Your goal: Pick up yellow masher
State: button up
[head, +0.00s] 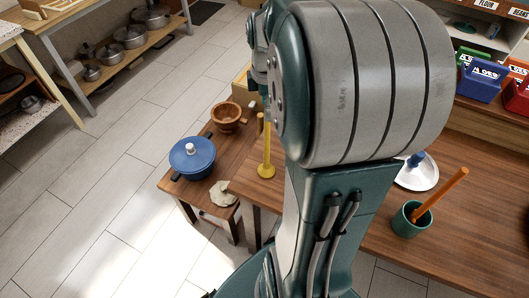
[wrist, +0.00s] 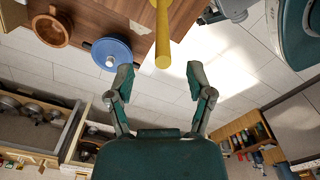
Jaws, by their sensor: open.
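The yellow masher (head: 266,150) stands upright near the left edge of the wooden table, with its round foot down and its handle up. In the wrist view its yellow handle (wrist: 163,30) comes in from the top, and its end lies just beyond the fingertips, about midway between them. My gripper (wrist: 160,72) is open and empty, with a finger to either side of the handle's line. No contact with the handle shows. In the head view my arm covers the middle, and the fingers cannot be made out.
A blue lidded pot (head: 192,158), a brown bowl (head: 228,117) and a pale stone-like piece (head: 223,193) sit on the low table left of the masher. A green cup (head: 407,220) with an orange stick and a pale lid (head: 418,173) are at right.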

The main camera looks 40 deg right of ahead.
jog(key=f, duration=0.5)
jog(key=shift+s+a+f, duration=0.1)
jog(key=shift+s+a, duration=0.05)
jog(key=shift+a, duration=0.15)
jog(key=shift+d, duration=0.45)
grip_shut()
